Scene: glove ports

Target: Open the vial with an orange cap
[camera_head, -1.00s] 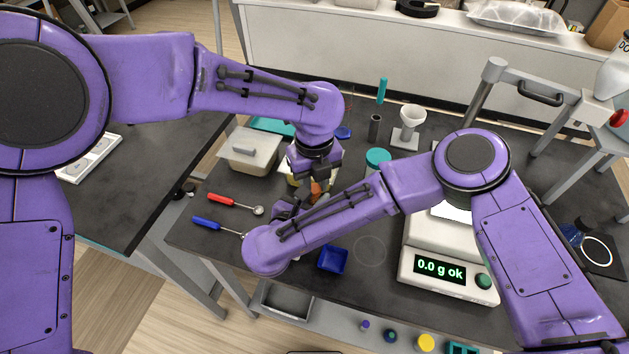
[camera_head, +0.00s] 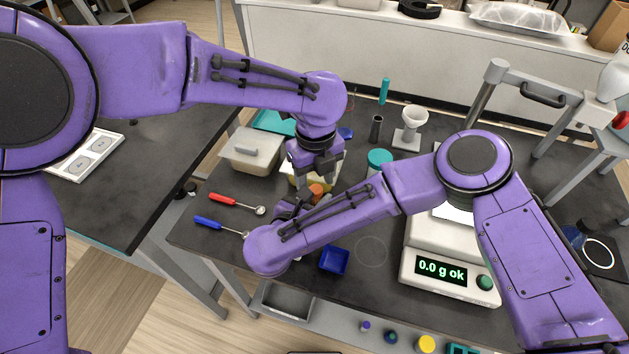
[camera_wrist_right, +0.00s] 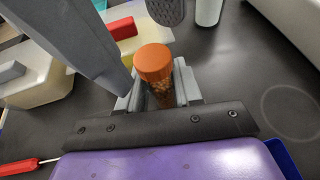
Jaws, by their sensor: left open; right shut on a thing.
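The vial (camera_wrist_right: 163,97) stands between my right gripper's fingers in the right wrist view, with brown contents showing through its side. Its ribbed orange cap (camera_wrist_right: 153,62) sits on its top; I cannot tell whether it is loosened. The cap also shows in the head view (camera_head: 317,190). My right gripper (camera_wrist_right: 158,90) is shut on the vial; my right forearm partly hides it in the head view. My left gripper (camera_head: 317,177) is open just above the cap. Its two fingers show apart in the right wrist view, with the cap below and between them.
A blue tray (camera_head: 334,260) and the balance (camera_head: 450,250), reading 0.0 g, lie to the right. Red (camera_head: 224,200) and blue (camera_head: 211,222) spoons lie left. A lidded bin (camera_head: 250,150) stands behind them. A teal-lidded jar (camera_head: 379,160) and a funnel stand (camera_head: 410,128) are behind right.

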